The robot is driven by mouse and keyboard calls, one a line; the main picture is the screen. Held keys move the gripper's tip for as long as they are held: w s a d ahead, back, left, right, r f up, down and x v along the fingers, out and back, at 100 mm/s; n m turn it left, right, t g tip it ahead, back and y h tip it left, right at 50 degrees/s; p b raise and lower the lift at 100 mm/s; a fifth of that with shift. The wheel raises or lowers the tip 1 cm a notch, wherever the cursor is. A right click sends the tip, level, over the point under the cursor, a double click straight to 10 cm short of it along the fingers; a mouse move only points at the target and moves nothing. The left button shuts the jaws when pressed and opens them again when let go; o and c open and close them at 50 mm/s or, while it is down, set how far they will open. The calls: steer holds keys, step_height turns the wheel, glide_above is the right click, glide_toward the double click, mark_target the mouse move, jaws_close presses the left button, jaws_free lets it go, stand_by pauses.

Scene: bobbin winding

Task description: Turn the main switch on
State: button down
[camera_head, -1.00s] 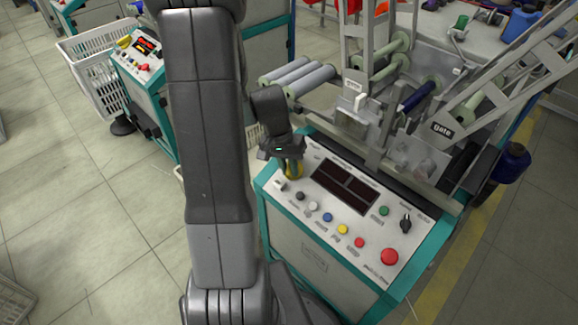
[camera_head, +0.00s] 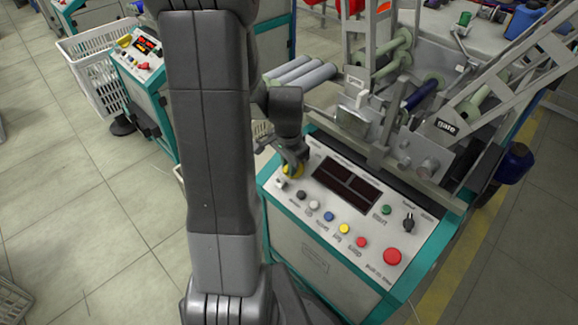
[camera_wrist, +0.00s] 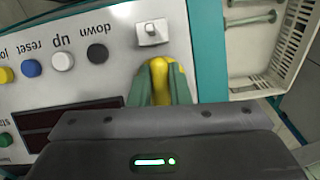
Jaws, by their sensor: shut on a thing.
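The machine's control panel (camera_head: 335,248) faces up at the centre right, and its display (camera_head: 345,184) is dark. A yellow knob (camera_head: 287,171), apparently the main switch, sits at the panel's upper left corner. My gripper (camera_head: 292,168) is down at this knob. In the wrist view, the two grey-green fingers of my gripper (camera_wrist: 161,72) are shut on the yellow knob (camera_wrist: 159,75), one on each side. The fingers and palm hide part of the knob, and no label for it can be read.
A small white square part (camera_wrist: 152,32) sits beside the knob. A row of coloured buttons (camera_head: 328,217), a black selector (camera_head: 408,220) and a red stop button (camera_head: 392,256) are on the panel. The metal gate (camera_head: 450,125) rises behind it. A white basket (camera_wrist: 270,45) stands beside the machine.

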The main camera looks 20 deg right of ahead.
steer(key=m+t, duration=0.2)
steer(key=m, duration=0.2)
steer(key=shift+w, duration=0.1)
steer(key=shift+m, duration=0.4)
stand_by(0.3)
steer(key=c, duration=1.4)
jaws_free()
steer(key=shift+o, duration=0.2)
steer(key=shift+r, duration=0.1)
steer(key=p+v, duration=0.3)
steer(key=v, duration=1)
steer(key=shift+r, duration=0.35)
steer(key=shift+d, duration=0.15)
